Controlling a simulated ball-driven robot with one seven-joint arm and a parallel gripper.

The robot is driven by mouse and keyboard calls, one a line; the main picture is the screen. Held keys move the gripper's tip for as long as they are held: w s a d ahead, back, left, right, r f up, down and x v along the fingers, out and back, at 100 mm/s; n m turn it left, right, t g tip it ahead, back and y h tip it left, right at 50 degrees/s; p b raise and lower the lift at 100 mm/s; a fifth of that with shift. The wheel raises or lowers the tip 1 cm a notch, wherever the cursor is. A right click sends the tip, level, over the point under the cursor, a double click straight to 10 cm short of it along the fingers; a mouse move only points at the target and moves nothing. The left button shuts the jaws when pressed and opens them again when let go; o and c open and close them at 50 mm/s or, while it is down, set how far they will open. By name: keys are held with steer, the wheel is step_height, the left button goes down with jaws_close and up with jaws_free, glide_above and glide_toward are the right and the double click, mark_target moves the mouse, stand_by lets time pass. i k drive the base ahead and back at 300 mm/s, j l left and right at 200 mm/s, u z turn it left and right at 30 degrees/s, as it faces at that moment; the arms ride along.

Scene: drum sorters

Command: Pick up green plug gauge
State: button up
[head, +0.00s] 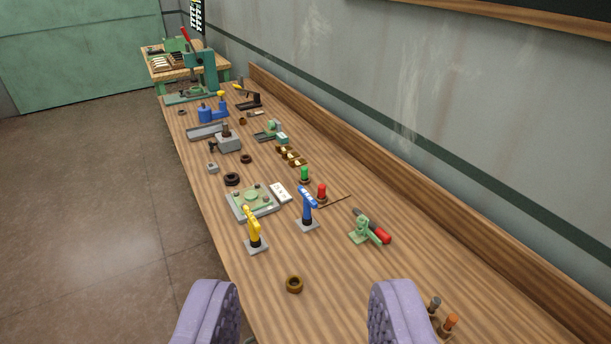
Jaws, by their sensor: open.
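A small upright green piece (305,174), which looks like the green plug gauge, stands on the wooden bench (340,285) near the middle of the view. A similar red piece (322,191) stands just to its right and nearer to me. My gripper (304,310) shows at the bottom as two purple padded fingers, wide apart with nothing between them. It is well short of the green piece, on the near side. The lower end of the green piece is too small to make out.
A blue toggle clamp (307,208) and a yellow one (254,230) stand nearer than the green piece. A red-handled green clamp (368,230) is to the right. A brass ring (294,284) lies ahead of the fingers. Orange and grey pegs (450,323) stand at lower right.

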mark_target(304, 170)
steer(key=i+j+z, duration=0.1)
steer(key=i+j, duration=0.25)
steer(key=i+j+z, duration=0.15)
steer(key=i+j, duration=0.25)
steer(key=i+j+z, duration=0.1)
steer(key=i+j, duration=0.3)
steer(key=i+j+z, duration=0.15)
steer(key=i+j, duration=0.2)
steer(key=j, duration=0.2)
steer(key=i+j+z, duration=0.1)
steer(key=i+j, duration=0.25)
steer(key=j, duration=0.15)
steer(key=i+j+z, duration=0.1)
steer(key=i+j, duration=0.2)
steer(key=j, duration=0.2)
steer(key=i+j+z, duration=0.15)
steer(key=j, duration=0.4)
steer(key=i+j+z, duration=0.1)
steer(key=i+j, duration=0.25)
steer(key=j, duration=0.25)
